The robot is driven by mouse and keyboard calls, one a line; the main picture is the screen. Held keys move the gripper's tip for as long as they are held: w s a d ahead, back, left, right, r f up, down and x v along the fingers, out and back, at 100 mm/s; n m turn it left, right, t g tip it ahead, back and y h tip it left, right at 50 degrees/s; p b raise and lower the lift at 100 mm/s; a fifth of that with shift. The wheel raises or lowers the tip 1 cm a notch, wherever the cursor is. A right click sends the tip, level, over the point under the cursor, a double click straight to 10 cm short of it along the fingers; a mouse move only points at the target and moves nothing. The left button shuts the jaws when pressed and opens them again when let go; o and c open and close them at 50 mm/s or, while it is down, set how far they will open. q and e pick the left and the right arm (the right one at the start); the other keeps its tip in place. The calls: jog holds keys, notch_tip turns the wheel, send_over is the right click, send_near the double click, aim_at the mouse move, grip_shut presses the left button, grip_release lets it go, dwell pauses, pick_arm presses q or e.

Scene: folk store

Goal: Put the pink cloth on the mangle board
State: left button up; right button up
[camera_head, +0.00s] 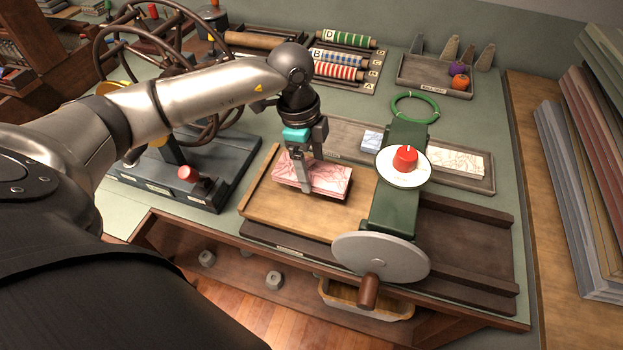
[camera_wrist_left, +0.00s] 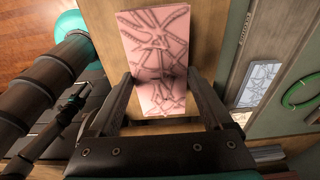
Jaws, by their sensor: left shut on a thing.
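The pink cloth (camera_head: 328,180) is a folded rectangular bundle with a dark line pattern. It is over the light wooden mangle board (camera_head: 262,205), left of the green mangle. My left gripper (camera_head: 305,187) reaches down from above and is shut on the cloth. In the left wrist view the cloth (camera_wrist_left: 157,48) lies between the two fingers (camera_wrist_left: 158,88), with wood behind it. I cannot tell whether the cloth's underside touches the board. My right gripper is not in view.
The green mangle (camera_head: 393,207) has a red knob (camera_head: 405,157) and a grey wheel (camera_head: 381,258) in front. A tray with a white patterned cloth (camera_head: 457,161) lies behind. A spoked wheel stands at left. Patterned rolls (camera_head: 338,71) lie at the back.

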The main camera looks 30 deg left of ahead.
aim_at(309, 171)
pick_arm(q)
jog(key=shift+f+b, duration=0.3)
jog(key=shift+f, duration=1.8)
jog(key=shift+f, duration=0.1)
jog(key=o, duration=1.2)
jog(key=shift+c, duration=0.2)
jog(key=r, duration=0.4)
jog(key=a+r+p, duration=0.1)
jog(key=r, duration=0.7)
jog(key=shift+s+a, duration=0.2)
jog(key=shift+a, duration=0.15)
